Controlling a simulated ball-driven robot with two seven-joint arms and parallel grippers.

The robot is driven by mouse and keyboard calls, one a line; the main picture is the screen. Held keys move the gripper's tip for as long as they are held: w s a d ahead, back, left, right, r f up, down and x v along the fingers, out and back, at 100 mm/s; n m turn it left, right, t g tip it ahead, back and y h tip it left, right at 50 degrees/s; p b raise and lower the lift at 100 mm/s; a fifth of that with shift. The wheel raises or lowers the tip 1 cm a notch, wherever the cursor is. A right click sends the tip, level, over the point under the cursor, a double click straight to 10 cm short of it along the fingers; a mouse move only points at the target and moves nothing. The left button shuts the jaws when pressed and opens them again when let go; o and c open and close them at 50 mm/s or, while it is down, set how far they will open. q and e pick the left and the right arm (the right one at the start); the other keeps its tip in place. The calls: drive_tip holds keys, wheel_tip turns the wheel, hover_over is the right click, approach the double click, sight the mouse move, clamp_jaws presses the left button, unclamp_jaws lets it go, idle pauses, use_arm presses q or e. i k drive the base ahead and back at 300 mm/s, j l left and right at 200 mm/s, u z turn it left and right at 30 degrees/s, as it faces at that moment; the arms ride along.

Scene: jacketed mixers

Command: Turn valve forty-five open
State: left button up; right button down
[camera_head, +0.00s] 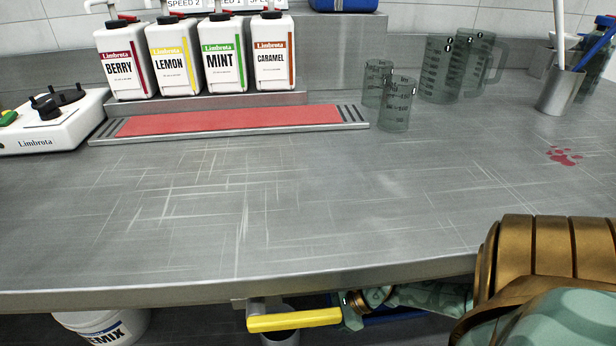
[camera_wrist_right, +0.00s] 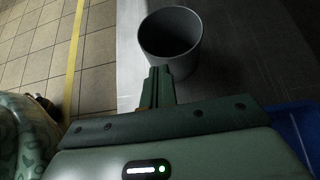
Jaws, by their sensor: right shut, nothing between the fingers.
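A yellow bar (camera_head: 295,320) that looks like a lever lies level just below the counter's front edge in the head view. A grey fitting shows behind its left end. No valve number is readable. My right gripper (camera_head: 350,311) is beside the bar's right end, partly hidden under the counter edge; I cannot tell if it touches the bar. In the right wrist view its fingers (camera_wrist_right: 158,87) are shut and empty, and no lever shows there. A grey open-topped bucket (camera_wrist_right: 170,40) stands beyond the fingertips. My left gripper is not in view.
The counter (camera_head: 220,210) overhangs my right gripper. A white bucket (camera_head: 100,325) stands below it at left. Syrup bottles (camera_head: 222,60), a red mat tray (camera_head: 230,121), a white Limbruta device (camera_head: 50,120) and clear jugs (camera_head: 398,105) stand on top. A blue object (camera_wrist_right: 295,128) is at lower right.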

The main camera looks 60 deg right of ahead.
sight(257, 321)
drive_tip(key=k+j, duration=0.55)
drive_tip(key=j, duration=0.2)
drive_tip(key=k+j, duration=0.6)
drive_tip(key=j, duration=0.1)
